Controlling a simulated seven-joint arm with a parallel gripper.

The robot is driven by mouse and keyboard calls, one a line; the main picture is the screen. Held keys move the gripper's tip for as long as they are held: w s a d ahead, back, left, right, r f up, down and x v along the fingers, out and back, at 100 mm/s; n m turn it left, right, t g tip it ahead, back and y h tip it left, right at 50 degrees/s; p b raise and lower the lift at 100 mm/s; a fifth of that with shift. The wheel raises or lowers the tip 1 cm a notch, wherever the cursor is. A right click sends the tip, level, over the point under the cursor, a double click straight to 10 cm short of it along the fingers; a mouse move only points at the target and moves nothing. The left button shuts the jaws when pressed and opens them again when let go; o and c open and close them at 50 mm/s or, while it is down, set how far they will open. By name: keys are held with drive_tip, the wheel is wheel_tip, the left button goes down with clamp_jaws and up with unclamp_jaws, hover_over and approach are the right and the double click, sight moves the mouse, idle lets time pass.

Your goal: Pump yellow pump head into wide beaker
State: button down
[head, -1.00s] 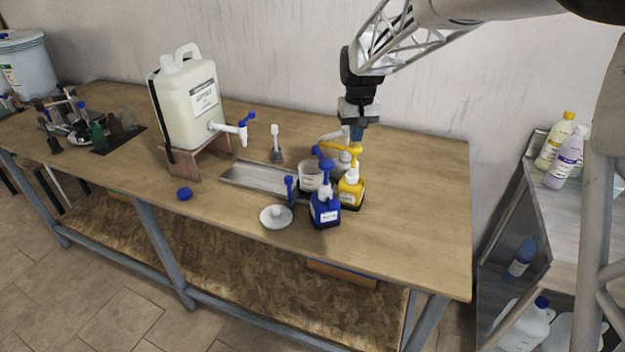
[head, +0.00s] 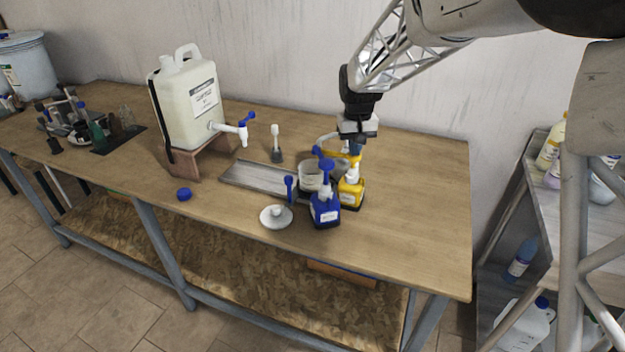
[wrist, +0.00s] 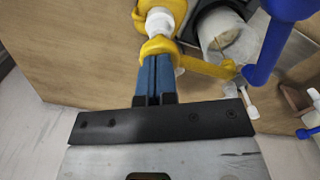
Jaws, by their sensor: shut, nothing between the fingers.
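The yellow pump bottle (head: 350,192) stands on the table to the right of the blue pump bottle (head: 325,208). Its yellow pump head (head: 341,155) has a spout reaching left over the wide beaker (head: 309,177). My gripper (head: 355,149) is shut and empty, right at the pump head. In the wrist view the shut blue fingertips (wrist: 155,62) meet the yellow pump head (wrist: 160,46), with the white pump neck beyond. The beaker (wrist: 226,40) shows there under the yellow spout, with some pale content. The exact contact is hard to tell.
A blue pump head (wrist: 292,8) is close by at the right of the wrist view. A large jug with a tap (head: 188,105) stands on a wooden stand. A metal tray (head: 258,178), a white dish (head: 276,217) and a blue cap (head: 184,194) lie nearby. The right table end is clear.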

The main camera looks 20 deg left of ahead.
drive_tip(key=shift+f, duration=0.8)
drive_tip(key=shift+r, duration=3.2)
drive_tip(key=shift+r, duration=0.1)
drive_tip(key=shift+r, duration=2.9)
